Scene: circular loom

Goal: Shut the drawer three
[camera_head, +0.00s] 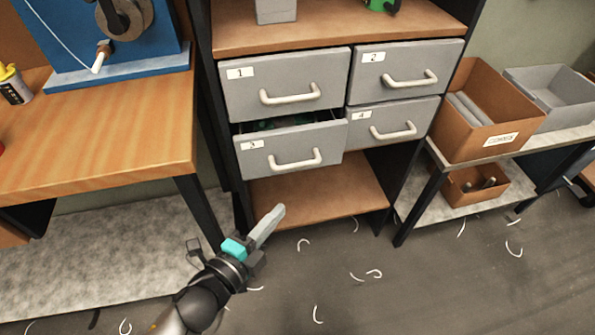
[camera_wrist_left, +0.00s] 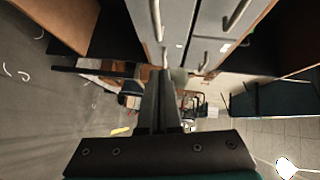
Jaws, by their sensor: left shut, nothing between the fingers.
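Drawer three (camera_head: 291,147) is the grey lower-left drawer of the cabinet, with a pale bar handle (camera_head: 295,160). It stands partly pulled out, with a dark gap above its front and some greenish contents showing inside. Drawers one (camera_head: 285,84), two (camera_head: 405,71) and four (camera_head: 393,122) look closed. My left gripper (camera_head: 272,218) is shut and empty, below and in front of drawer three, apart from it. In the left wrist view its fingers (camera_wrist_left: 158,100) lie together, with grey drawer fronts (camera_wrist_left: 178,25) and handles beyond them. My right gripper does not show.
A wooden table (camera_head: 110,130) with a blue machine stands at the left. A wooden shelf board (camera_head: 320,192) lies below the drawers. At the right, a side bench holds a brown box (camera_head: 470,125) and a grey bin (camera_head: 550,95). White scraps litter the open floor (camera_head: 420,280).

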